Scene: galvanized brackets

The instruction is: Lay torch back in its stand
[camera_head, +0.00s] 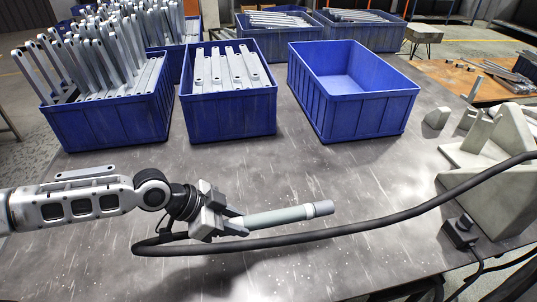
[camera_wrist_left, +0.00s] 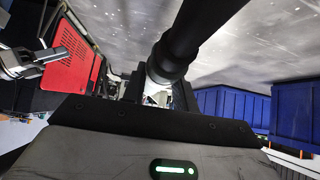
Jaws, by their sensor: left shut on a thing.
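The torch (camera_head: 280,217) is a pale grey-green cylinder with a grey end cap, held roughly level above the table with its cap end to the right. My left gripper (camera_head: 238,225) is shut on its left part. A thick black hose runs from the torch's left end, loops under the gripper and crosses to the right. The left wrist view shows the torch's black collar and hose (camera_wrist_left: 187,38) by the gripper's fingers (camera_wrist_left: 157,95). A metal gripper, seemingly my right one (camera_wrist_left: 30,62), shows at the left there; its jaws are unclear.
Blue bins stand at the back: one with upright brackets (camera_head: 110,118), one with flat brackets (camera_head: 230,110), one empty (camera_head: 353,115). A pale angular block (camera_head: 490,165) and a small black block (camera_head: 460,231) are at the right. Mid-table is mostly clear.

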